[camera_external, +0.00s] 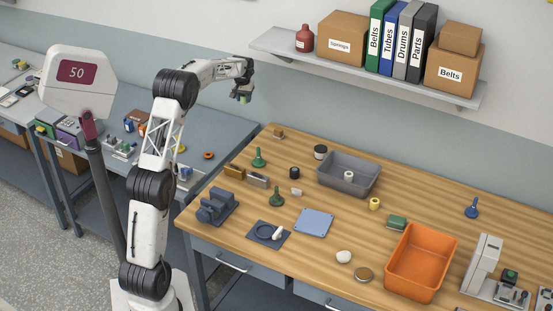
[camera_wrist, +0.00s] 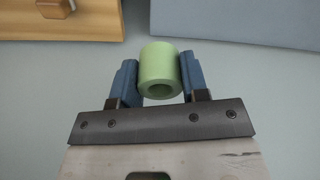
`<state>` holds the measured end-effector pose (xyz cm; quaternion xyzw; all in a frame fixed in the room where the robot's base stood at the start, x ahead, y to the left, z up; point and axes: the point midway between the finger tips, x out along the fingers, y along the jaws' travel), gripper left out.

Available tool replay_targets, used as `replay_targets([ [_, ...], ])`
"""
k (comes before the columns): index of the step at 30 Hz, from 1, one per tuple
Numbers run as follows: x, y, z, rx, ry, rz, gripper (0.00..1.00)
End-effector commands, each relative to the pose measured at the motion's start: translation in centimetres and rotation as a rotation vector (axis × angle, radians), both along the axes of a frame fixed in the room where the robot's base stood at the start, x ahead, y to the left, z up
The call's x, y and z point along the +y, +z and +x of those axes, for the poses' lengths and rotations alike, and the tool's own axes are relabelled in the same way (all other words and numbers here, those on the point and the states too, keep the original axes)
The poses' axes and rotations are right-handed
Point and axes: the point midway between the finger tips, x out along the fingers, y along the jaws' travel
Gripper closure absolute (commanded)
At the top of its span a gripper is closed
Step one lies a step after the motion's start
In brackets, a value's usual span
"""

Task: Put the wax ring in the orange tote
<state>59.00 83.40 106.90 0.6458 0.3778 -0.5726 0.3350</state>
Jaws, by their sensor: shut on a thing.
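My gripper (camera_external: 242,97) is raised high above the gap behind the wooden table and the blue-grey table. In the wrist view my gripper (camera_wrist: 158,80) is shut on a light green hollow cylinder (camera_wrist: 158,63), with a blue finger on each side. The cylinder also shows small in the external view (camera_external: 243,99). The orange tote (camera_external: 418,292) stands at the wooden table's right front and looks empty. I cannot tell for sure which thing is the wax ring; a round tan disc with a dark rim (camera_external: 364,274) lies left of the tote.
A grey tray (camera_external: 334,186) holds a white bobbin. A yellow bobbin (camera_external: 375,204), a green block (camera_external: 397,222) and a white lump (camera_external: 344,257) stand between my arm's side and the tote. A loaded shelf (camera_external: 380,80) overhangs the back. A grey machine (camera_external: 485,262) stands right of the tote.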

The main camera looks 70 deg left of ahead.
Motion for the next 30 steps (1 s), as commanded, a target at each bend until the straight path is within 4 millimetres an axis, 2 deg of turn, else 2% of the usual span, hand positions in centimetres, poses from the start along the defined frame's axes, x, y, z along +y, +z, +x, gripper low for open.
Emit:
replay_targets([
  [1,-1.1,0.0,1.6,0.000,-0.021,0.000,0.85],
  [3,-2.5,0.0,3.5,0.000,-0.049,0.000,0.85],
  [12,-9.0,0.0,11.2,0.000,-0.164,0.000,0.85],
  [20,-15.3,0.0,17.4,0.000,-0.266,0.000,0.85],
  [30,-24.2,0.0,24.5,0.000,-0.397,0.000,0.85],
])
